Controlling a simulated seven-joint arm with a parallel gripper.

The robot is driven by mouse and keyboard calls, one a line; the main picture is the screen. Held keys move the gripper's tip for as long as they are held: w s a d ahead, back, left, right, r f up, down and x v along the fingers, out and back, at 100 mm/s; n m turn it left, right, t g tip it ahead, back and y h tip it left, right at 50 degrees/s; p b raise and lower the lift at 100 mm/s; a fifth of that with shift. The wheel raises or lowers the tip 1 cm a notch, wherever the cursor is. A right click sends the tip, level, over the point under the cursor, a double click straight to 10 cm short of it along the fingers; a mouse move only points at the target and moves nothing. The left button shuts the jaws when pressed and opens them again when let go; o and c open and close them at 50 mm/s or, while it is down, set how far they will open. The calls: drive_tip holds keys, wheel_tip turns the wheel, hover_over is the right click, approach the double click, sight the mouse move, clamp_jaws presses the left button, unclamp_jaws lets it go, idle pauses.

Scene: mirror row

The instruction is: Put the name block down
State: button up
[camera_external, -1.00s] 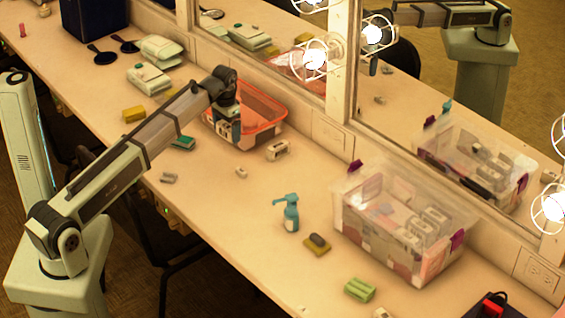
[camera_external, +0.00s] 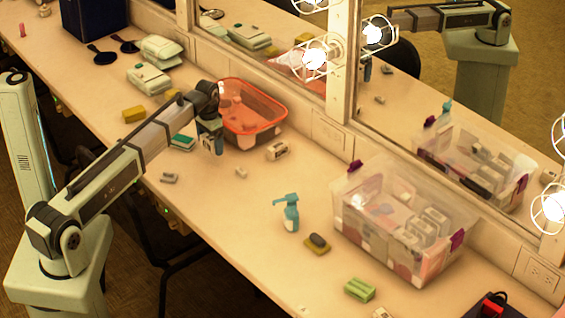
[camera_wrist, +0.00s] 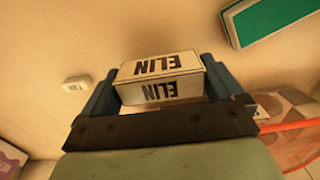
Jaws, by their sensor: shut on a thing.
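My gripper (camera_external: 212,143) is above the counter, just left of the orange-red basket (camera_external: 252,132). In the wrist view my gripper (camera_wrist: 163,85) is shut on a white name block (camera_wrist: 158,79) with the dark letters ELIN, upside down in the picture. The block sits between the two blue-grey fingers. In the external view the block is too small and hidden to make out clearly. I cannot tell how high it is above the counter.
A green-topped box (camera_external: 183,142) lies left of my gripper and a small white piece (camera_external: 241,172) lies to its right. Another white block (camera_external: 277,151) lies before the basket. A clear bin (camera_external: 400,225), a teal spray bottle (camera_external: 290,212) and a sponge (camera_external: 360,289) stand farther right.

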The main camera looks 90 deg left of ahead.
sight(211, 149)
drive_tip(key=shift+f, duration=1.7)
drive_tip(key=shift+f, duration=0.1)
drive_tip(key=o, duration=0.7)
drive_tip(key=shift+c, duration=0.2)
wheel_tip(211, 149, up, 12)
drive_tip(key=shift+r, duration=0.15)
drive_tip(key=shift+w, duration=0.1)
